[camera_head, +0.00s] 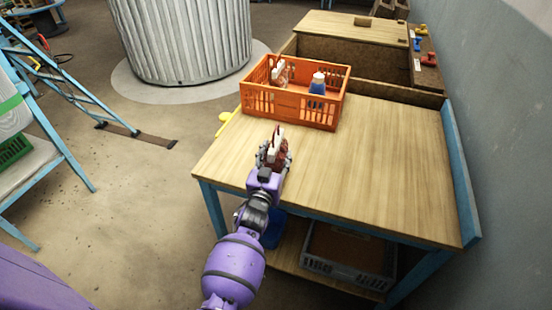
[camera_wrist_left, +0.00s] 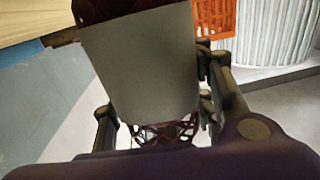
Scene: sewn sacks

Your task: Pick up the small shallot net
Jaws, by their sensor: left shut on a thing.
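The small shallot net (camera_head: 281,158) is reddish brown with a pale label or header. My left gripper (camera_head: 273,157) is shut on it near the table's left front edge, with the net upright. I cannot tell whether it touches the table top. In the left wrist view the pale label (camera_wrist_left: 140,65) fills the space between the fingers of the left gripper (camera_wrist_left: 165,105), and dark red mesh (camera_wrist_left: 165,132) shows below it. My right gripper is not in view.
An orange crate (camera_head: 290,108) stands behind on the wooden table (camera_head: 370,160). It holds a reddish net (camera_head: 279,75) and a blue and white sack (camera_head: 317,85). The table's right side is clear. A grey crate (camera_head: 345,262) sits on the lower shelf.

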